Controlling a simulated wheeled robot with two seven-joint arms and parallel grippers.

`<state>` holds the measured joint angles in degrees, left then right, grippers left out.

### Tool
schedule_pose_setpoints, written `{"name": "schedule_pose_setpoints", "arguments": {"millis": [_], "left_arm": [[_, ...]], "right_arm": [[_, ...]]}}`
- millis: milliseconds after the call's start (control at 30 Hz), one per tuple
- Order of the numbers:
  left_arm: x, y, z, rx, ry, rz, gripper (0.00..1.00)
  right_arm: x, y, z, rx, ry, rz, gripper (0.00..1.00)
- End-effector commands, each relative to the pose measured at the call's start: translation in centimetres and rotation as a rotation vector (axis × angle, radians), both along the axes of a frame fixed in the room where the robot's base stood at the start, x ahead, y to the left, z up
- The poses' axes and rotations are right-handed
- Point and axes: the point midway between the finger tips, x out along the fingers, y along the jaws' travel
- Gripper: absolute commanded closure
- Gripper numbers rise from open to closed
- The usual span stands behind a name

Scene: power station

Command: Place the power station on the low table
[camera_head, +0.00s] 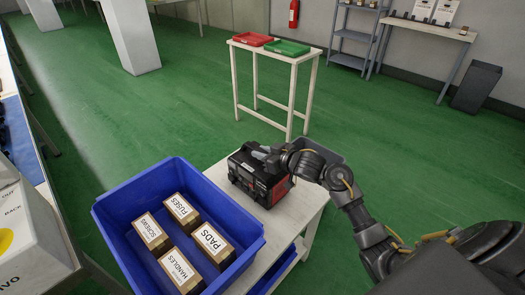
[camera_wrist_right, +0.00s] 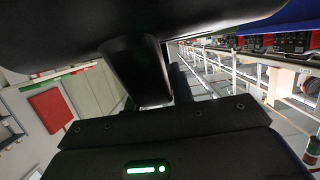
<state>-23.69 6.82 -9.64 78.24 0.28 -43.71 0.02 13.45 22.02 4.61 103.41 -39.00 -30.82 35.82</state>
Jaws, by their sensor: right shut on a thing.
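The power station (camera_head: 258,182) is a black box with red side panels. It stands upright at the far edge of a white low table (camera_head: 307,208), beside a blue crate. My right gripper (camera_head: 265,154) is at its top and shut on it, with the arm reaching in from the right. The gripper hides part of the top and handle. I cannot tell whether its base rests on the table or hangs just above it. In the right wrist view, dark close-up parts fill most of the picture, and the grip itself is not clear. My left gripper is not in view.
The blue crate (camera_head: 107,211) holds several labelled boxes and takes up the left of the table. Another blue bin (camera_head: 284,266) sits below. A taller white table (camera_head: 305,60) with red (camera_head: 252,39) and green (camera_head: 287,48) trays stands behind. Green floor between them is clear.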

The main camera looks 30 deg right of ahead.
Motion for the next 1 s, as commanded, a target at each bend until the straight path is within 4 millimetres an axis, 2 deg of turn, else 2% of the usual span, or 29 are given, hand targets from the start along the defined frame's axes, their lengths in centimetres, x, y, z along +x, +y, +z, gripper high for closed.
{"name": "schedule_pose_setpoints", "arguments": {"millis": [33, 200, 233, 400, 767, 867, 1000], "left_arm": [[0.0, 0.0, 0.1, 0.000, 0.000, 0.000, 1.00], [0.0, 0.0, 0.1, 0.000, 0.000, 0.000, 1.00], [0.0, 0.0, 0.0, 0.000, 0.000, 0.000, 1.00], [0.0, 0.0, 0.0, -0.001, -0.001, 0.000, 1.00], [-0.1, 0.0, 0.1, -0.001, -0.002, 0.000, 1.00], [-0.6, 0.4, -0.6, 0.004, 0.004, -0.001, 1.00], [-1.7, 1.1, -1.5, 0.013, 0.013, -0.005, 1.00]], "right_arm": [[0.2, 0.0, 0.8, 0.004, -0.017, -0.002, 1.00], [0.2, 0.0, 0.6, 0.004, -0.016, -0.001, 1.00], [0.0, 0.0, -0.1, 0.000, 0.000, 0.001, 0.74], [0.0, 0.0, -0.1, 0.000, 0.000, 0.001, 0.55], [-0.5, -0.2, 0.2, 0.000, 0.000, 0.000, 0.55], [-1.9, -0.7, 0.7, -0.002, 0.001, 0.001, 0.55], [-4.6, -1.6, 1.6, -0.004, 0.001, 0.001, 0.55]]}}
